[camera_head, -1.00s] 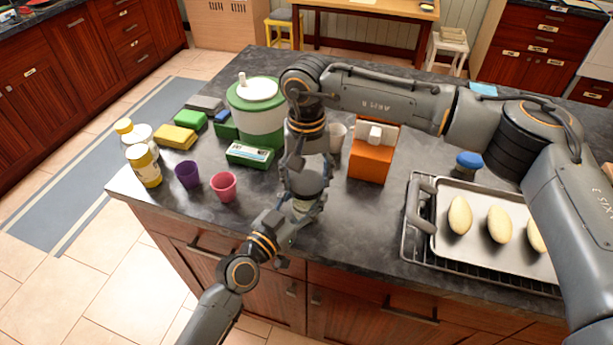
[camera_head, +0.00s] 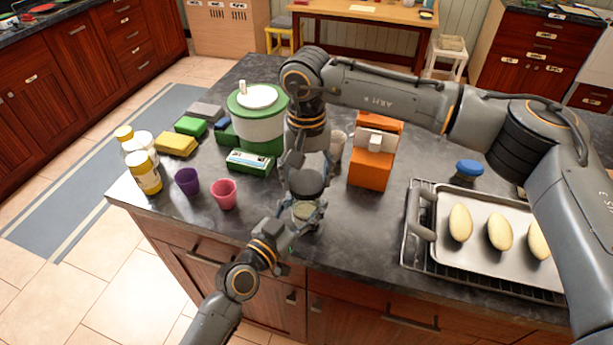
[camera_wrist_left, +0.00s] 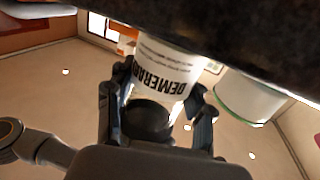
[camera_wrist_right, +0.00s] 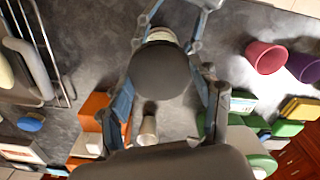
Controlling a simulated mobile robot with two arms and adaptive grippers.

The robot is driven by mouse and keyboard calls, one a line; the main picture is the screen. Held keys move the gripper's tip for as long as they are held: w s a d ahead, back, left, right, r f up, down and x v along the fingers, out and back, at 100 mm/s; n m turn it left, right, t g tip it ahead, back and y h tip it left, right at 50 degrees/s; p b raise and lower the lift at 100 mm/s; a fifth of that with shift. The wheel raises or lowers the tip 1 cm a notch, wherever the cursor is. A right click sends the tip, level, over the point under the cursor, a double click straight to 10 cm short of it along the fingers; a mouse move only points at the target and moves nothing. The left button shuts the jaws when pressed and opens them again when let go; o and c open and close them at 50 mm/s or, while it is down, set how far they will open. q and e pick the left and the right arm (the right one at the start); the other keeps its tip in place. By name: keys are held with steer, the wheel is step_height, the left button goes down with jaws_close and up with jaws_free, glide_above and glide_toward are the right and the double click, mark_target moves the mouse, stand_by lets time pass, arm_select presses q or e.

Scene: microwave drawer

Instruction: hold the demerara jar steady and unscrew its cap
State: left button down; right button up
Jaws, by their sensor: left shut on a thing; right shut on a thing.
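The demerara jar (camera_head: 306,212) stands at the counter's front edge, in the middle of the head view. Its white label (camera_wrist_left: 165,75) shows upside down in the left wrist view. My left gripper (camera_head: 296,226) comes in from the front and is shut around the jar body, one finger on each side. The dark round cap (camera_head: 307,184) shows above the jar, and fills the middle of the right wrist view (camera_wrist_right: 160,70). My right gripper (camera_wrist_right: 163,78) reaches down from above and is shut on the cap. Whether the cap still touches the jar I cannot tell.
A purple cup (camera_head: 187,181) and a pink cup (camera_head: 223,194) stand left of the jar. A green-and-white canister (camera_head: 259,120) and an orange box (camera_head: 371,165) stand behind. A tray (camera_head: 483,264) with bread rolls lies right. Bare counter lies between jar and tray.

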mark_target(306, 181)
steer(key=shift+r, duration=1.8)
arm_select(q)
steer(key=shift+c, duration=2.2)
jaws_free()
steer(key=shift+s+a, duration=0.1)
